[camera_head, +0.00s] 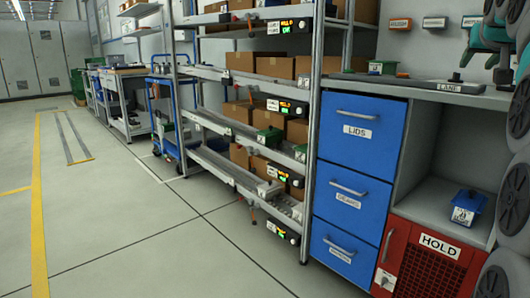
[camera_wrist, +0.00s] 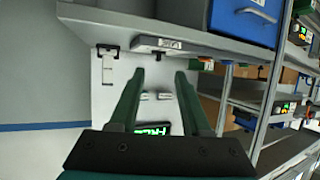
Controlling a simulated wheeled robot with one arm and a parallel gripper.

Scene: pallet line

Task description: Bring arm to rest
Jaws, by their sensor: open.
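My gripper (camera_wrist: 159,74) shows in the wrist view with its two dark green fingers apart and nothing between them. Behind the fingers is a pale panel (camera_wrist: 108,85) with small fittings, and a green-lit display (camera_wrist: 152,129) shows low between them. I cannot tell the distance to that panel. In the head view my teal and grey arm is folded along the right edge, beside the workbench; the fingertips are not clearly seen there.
A workbench has blue drawers (camera_head: 359,131), a red HOLD cabinet (camera_head: 433,262) and a blue container (camera_head: 467,206) in its open bay. A shelf rack (camera_head: 312,120) holds cardboard boxes (camera_head: 275,67). A blue trolley (camera_head: 160,110) stands beyond. The floor (camera_head: 120,220) at left is clear.

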